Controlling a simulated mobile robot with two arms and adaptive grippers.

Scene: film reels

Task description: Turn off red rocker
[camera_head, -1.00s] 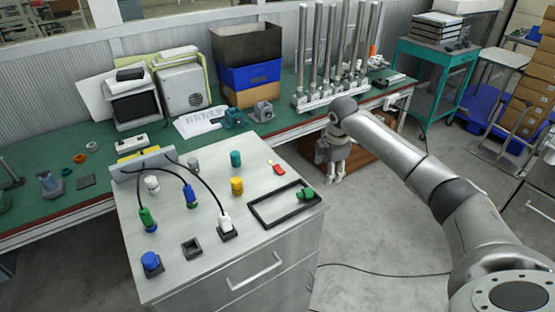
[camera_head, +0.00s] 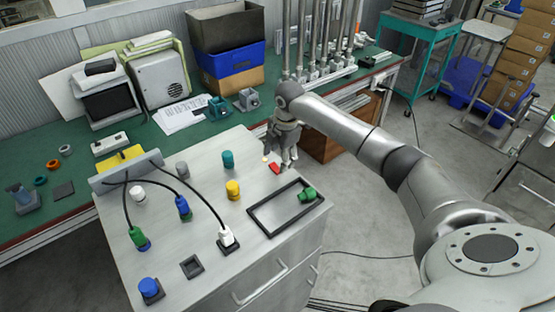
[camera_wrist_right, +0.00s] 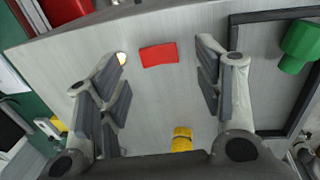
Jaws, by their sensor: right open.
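The red rocker (camera_head: 274,168) is a small red block on the grey cabinet top, near its back right edge. It also shows in the right wrist view (camera_wrist_right: 159,54), between and ahead of my fingertips. A small glowing light (camera_wrist_right: 122,58) sits beside it, close to one finger. My right gripper (camera_head: 288,160) is at the cabinet's back right edge, beside the rocker. In the wrist view its two fingers (camera_wrist_right: 163,80) are wide apart with nothing between them. I cannot tell its height above the top. My left gripper is not in view.
A yellow cylinder (camera_head: 233,190) and a teal cylinder (camera_head: 228,159) stand to the left. Cabled plugs, including a white one (camera_head: 226,238), stand further left. A green bench (camera_head: 90,185) runs behind.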

